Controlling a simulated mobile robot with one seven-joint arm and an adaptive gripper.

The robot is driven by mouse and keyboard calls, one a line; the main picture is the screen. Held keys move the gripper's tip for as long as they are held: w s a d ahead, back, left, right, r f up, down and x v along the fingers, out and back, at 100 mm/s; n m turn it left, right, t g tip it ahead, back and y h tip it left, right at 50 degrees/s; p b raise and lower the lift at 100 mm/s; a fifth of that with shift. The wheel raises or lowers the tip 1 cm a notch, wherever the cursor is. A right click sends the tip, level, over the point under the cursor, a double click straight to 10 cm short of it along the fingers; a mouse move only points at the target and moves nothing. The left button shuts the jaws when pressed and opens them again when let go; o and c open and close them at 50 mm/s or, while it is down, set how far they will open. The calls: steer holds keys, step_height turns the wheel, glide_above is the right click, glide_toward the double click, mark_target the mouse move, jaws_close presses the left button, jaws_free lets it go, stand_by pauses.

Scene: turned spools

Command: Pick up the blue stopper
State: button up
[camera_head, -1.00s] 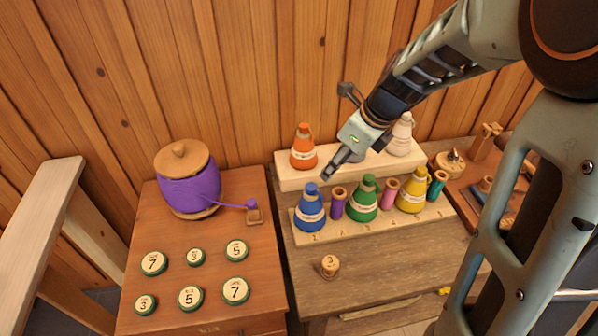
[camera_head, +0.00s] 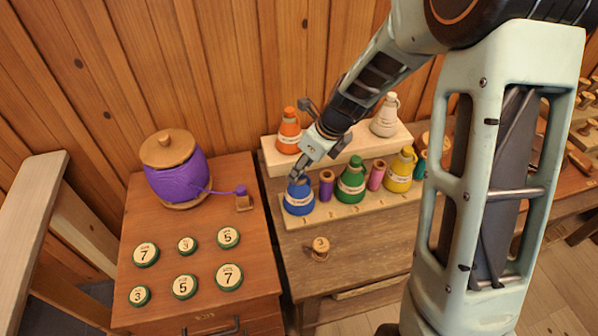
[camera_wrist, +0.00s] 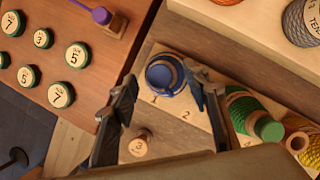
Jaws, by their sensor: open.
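The blue stopper (camera_wrist: 160,76) is the rounded top of the blue cone-shaped spool (camera_head: 299,202), which stands upright at place 1 of the light wooden rack (camera_head: 345,214). In the head view the fingers of my gripper (camera_head: 299,174) are right over the top of the spool and partly hide the stopper. In the wrist view my gripper (camera_wrist: 160,80) is open, with one dark finger left of the stopper and one to its right. The right finger looks very close to the blue spool; I cannot tell whether it touches. Nothing is held.
A small purple spool (camera_head: 326,185) and a green cone spool (camera_head: 351,180) stand close on the right, then pink and yellow ones. An orange spool (camera_head: 289,132) and a white one (camera_head: 385,116) stand on the raised shelf behind. A wooden peg (camera_head: 320,248) stands in front.

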steer(key=shift+a+f, duration=0.1)
steer(key=shift+f, duration=0.2)
steer(key=shift+c, duration=0.2)
steer(key=c, duration=0.8)
steer(key=shift+r, duration=0.2)
